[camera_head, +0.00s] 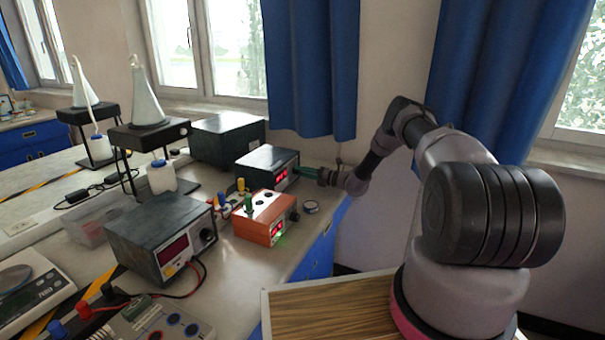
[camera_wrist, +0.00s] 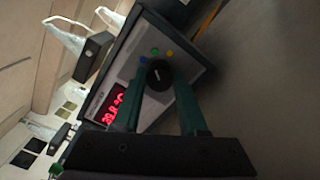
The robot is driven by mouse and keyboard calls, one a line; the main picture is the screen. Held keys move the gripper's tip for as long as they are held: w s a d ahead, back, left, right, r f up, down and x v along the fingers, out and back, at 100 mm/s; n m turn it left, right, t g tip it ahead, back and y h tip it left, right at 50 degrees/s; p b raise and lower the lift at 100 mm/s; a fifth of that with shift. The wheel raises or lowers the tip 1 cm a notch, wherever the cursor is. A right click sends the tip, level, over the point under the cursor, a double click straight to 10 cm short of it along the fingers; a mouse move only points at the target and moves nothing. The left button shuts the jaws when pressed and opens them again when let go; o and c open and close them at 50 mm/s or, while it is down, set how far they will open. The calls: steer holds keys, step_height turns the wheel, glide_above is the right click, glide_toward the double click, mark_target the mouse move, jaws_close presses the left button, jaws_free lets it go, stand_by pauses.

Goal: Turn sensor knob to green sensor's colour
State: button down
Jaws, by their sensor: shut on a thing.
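The sensor box (camera_head: 262,163) is dark with a grey front and a red display, at the back of the bench. In the wrist view its front panel (camera_wrist: 182,75) carries a round black knob (camera_wrist: 158,76) with a white pointer mark. My gripper (camera_head: 310,173) reaches the box front from the right. Its green fingers are shut on the knob, one on each side. A green upright piece (camera_head: 248,204) stands at the orange box.
The orange box (camera_head: 262,228) with a lit display stands just in front of the sensor box. A dark power supply (camera_head: 160,235) with red and black leads is at left. A small round object (camera_head: 311,207) lies near the bench's right edge. Beyond that edge is open space.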

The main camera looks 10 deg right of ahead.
steer(key=shift+d+f+m, duration=0.1)
steer(key=shift+m, duration=0.4)
steer(key=shift+c, duration=2.2)
jaws_free()
steer(key=v, duration=1)
steer(key=shift+s+d, duration=0.25)
steer(key=shift+d, duration=0.05)
